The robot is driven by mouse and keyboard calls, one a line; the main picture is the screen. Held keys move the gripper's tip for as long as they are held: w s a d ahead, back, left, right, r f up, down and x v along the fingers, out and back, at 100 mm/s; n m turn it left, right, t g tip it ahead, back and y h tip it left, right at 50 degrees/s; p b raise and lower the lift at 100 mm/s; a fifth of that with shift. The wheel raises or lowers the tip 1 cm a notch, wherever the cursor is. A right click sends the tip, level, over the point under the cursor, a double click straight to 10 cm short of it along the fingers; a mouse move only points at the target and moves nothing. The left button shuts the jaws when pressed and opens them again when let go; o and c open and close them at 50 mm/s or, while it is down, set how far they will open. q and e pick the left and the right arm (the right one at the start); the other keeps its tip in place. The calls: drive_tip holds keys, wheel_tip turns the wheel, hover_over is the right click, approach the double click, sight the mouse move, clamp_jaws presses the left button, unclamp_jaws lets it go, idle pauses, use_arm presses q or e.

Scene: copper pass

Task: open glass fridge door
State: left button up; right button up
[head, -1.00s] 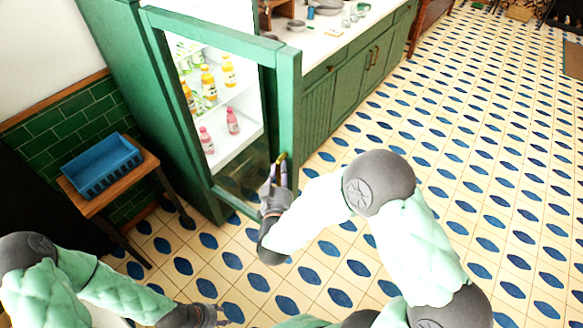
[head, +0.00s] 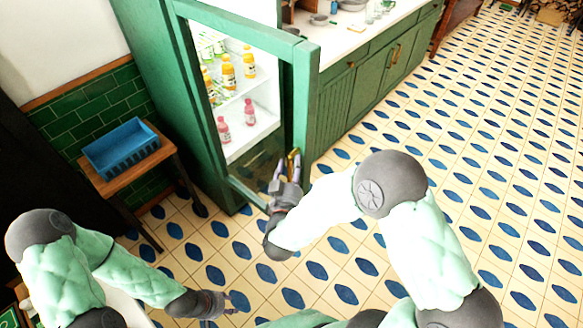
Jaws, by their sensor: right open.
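The green fridge (head: 155,85) stands upright left of centre in the head view. Its glass door has a green frame (head: 300,100), and a brass handle (head: 294,161) shows low on the right side of that frame. I cannot tell whether the door is fully closed or slightly ajar. My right gripper (head: 286,166) is open at the handle, its fingers pointing up; whether they touch it I cannot tell. My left gripper (head: 232,303) is low over the floor, away from the fridge, and its jaw state is unclear.
Yellow bottles (head: 229,72) and pink bottles (head: 250,112) stand on the fridge shelves. A blue crate (head: 121,152) sits on a small wooden table (head: 150,170) to the left. Green cabinets (head: 348,105) with a white counter run back to the right. The tiled floor (head: 480,170) is clear at right.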

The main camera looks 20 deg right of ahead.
drive_tip(key=v, duration=1.2)
drive_tip(key=shift+f, duration=0.1)
idle(0.4)
drive_tip(key=w+a+f+n+g+y, duration=0.1)
drive_tip(key=w+f+g+y, duration=0.2)
drive_tip(key=f, duration=0.6)
drive_tip(key=w+a+f+n+g+y, duration=0.1)
drive_tip(key=a+f+g+y, duration=0.2)
drive_tip(key=f, duration=0.6)
drive_tip(key=s+f+n+g+y, duration=0.1)
drive_tip(key=s+f+g+y, duration=0.5)
drive_tip(key=s+f, duration=0.8)
drive_tip(key=a+g, duration=0.1)
drive_tip(key=g, duration=0.2)
drive_tip(key=shift+f, duration=0.15)
